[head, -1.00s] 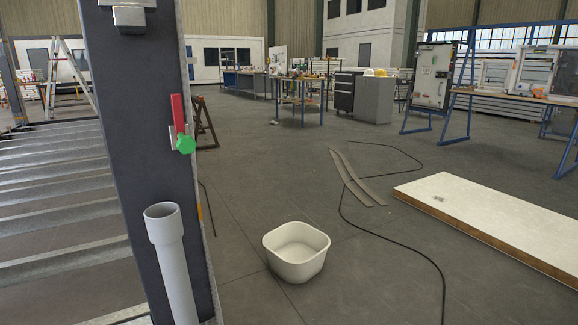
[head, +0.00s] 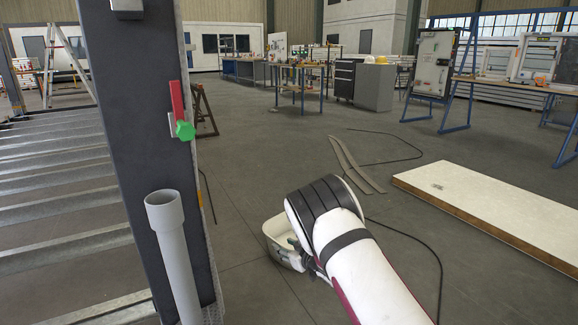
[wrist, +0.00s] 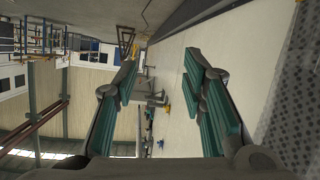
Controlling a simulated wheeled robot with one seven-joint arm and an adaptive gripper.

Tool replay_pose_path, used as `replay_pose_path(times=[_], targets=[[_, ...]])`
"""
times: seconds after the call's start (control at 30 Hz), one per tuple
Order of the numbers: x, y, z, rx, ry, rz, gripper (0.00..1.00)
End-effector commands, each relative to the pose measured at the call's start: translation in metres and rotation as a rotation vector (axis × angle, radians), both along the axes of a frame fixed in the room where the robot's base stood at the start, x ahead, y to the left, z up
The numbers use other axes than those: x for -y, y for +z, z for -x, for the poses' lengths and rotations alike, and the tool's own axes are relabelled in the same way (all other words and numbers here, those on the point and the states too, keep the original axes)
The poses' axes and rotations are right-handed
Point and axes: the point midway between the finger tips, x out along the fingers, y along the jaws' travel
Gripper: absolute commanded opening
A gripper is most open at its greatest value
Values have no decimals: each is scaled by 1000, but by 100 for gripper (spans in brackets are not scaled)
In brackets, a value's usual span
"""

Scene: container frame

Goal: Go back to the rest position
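My gripper shows in the wrist view (wrist: 160,74) with its two teal-padded fingers spread apart and nothing between them. In the head view my white and black arm reaches up from the lower right.
A dark post (head: 140,130) with a red-handled green valve (head: 184,130) and a grey pipe (head: 170,255) stands left. A white panel (head: 490,205) lies right.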

Motion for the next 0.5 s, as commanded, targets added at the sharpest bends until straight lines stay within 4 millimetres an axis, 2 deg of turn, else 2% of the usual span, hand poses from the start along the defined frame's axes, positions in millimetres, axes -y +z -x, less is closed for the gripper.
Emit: replay_pose_path(times=[0.03, 0.13, 0.23, 0.37, 0.5], targets=[[14, 26, -8, -4, -55, 12, 38], [43, 64, -14, -39, -161, 40, 38], [71, 100, -12, -82, -260, 64, 38], [107, 144, 2, -149, -376, 86, 38], [140, 186, 32, -237, -481, 102, 38]])
